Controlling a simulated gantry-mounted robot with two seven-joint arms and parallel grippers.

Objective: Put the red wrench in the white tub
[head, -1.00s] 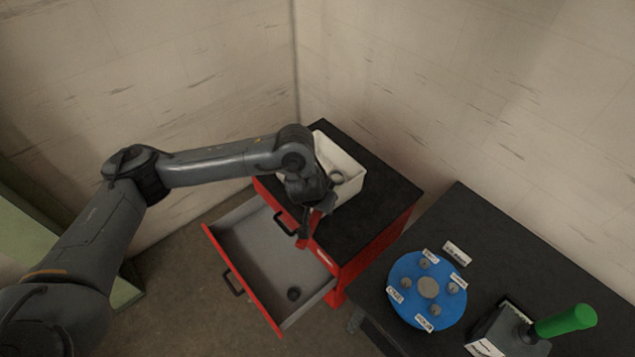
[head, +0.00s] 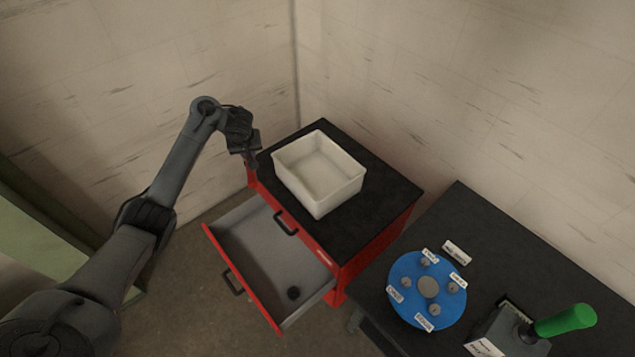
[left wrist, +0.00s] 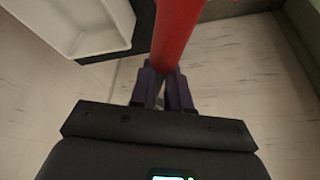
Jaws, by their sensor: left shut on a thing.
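The red wrench (left wrist: 178,28) is between the fingers of my left gripper (left wrist: 163,92) in the left wrist view, its shaft running up out of the picture. In the head view my left gripper (head: 252,160) is at the far left corner of the red cabinet, left of the tub; the wrench is hard to tell apart from the red cabinet there. The white tub (head: 283,187) stands upright on the cabinet's black top and looks empty. Part of the tub (left wrist: 72,45) also shows at the upper left of the left wrist view. My right gripper is not in view.
The cabinet's drawer (head: 245,243) is pulled open, with a small dark round part (head: 293,293) inside. A black table (head: 480,235) at right holds a blue disc (head: 405,315) with several labelled pegs and a green-handled device (head: 566,321). Walls stand close behind.

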